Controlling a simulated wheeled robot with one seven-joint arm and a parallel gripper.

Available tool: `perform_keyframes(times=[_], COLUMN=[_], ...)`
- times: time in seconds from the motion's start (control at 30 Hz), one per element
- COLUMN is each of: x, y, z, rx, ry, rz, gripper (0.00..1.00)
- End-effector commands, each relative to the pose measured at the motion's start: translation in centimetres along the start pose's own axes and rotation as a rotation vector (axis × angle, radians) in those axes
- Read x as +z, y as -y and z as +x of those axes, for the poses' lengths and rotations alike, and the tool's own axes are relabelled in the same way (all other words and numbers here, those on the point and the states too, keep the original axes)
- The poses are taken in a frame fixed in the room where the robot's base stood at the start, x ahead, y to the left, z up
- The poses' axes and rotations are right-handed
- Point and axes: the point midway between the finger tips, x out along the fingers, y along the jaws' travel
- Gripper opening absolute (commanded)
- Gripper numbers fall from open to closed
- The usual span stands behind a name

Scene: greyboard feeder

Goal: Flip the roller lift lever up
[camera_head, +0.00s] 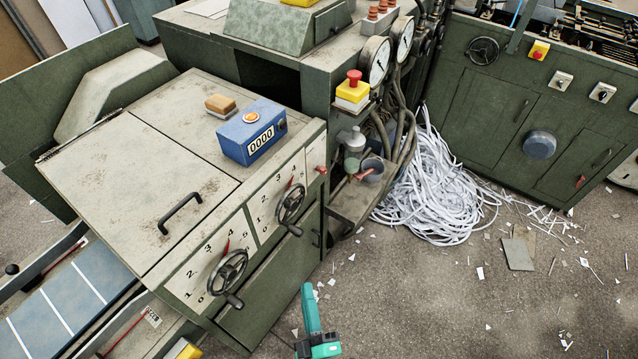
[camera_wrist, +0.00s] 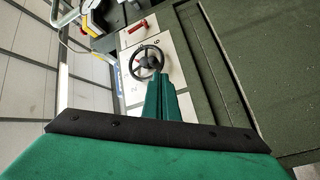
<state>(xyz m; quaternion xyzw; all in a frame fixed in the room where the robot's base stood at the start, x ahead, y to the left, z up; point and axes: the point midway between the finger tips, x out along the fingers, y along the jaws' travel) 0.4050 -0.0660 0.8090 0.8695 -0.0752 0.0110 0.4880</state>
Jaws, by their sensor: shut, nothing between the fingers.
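A small red lever (camera_head: 320,169), which looks like the roller lift lever, sits on the pale front panel of the green machine, right of the upper handwheel. It sticks out roughly sideways; its exact tilt is too small to tell. In the wrist view a red lever (camera_wrist: 138,26) shows on the pale panel beyond a black handwheel (camera_wrist: 150,62). My green gripper (camera_head: 308,292) is low in front of the machine, apart from the lever and touching nothing. Its fingers (camera_wrist: 162,82) are closed together and empty in the wrist view.
Two handwheels with numbered dials, the upper (camera_head: 291,204) and lower (camera_head: 228,271), project from the panel. A bracket with a grey cup (camera_head: 371,169) juts out right of the lever. A paper-strip heap (camera_head: 435,190) lies farther right. The floor (camera_head: 410,300) right of my gripper is mostly open.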

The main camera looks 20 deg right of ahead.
Motion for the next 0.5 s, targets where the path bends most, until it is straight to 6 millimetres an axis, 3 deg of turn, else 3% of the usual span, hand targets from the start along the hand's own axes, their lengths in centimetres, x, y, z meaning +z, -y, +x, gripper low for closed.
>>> perform_keyframes(times=[0.03,0.3,0.5], x=[0.6,3.2,4.2], y=[-0.3,-2.6,-4.8], z=[2.1,12.2,17.6], rx=[0.035,0.197,0.279], ry=[-0.005,0.023,0.069], rz=[-0.075,-0.516,-0.749], gripper=[0.0,0.0,0.0])
